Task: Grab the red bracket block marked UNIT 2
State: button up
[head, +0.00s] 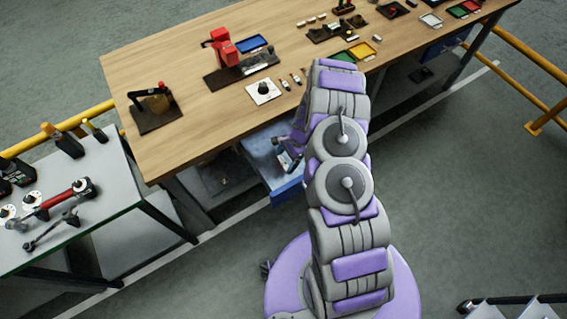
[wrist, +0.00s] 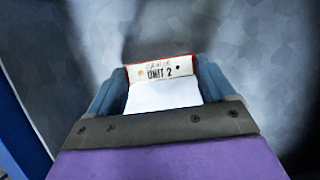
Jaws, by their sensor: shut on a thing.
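The red bracket block (wrist: 160,70) shows in the wrist view with a white label plate reading UNIT 2. Thin red edges show around the label, and a pale white surface lies on the near side. My gripper (wrist: 162,86) is shut on it, with one blue-grey finger against each side. In the head view my gripper is at the open blue drawer (head: 288,191) below the bench's front edge, mostly behind my arm.
The wooden bench (head: 190,130) stands above the drawer and holds a red device (head: 222,47), a white plate with a knob (head: 263,91) and coloured trays. A side table (head: 110,205) with tools stands left. Yellow rails border the area.

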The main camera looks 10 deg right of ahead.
jog(key=shift+c, duration=1.3)
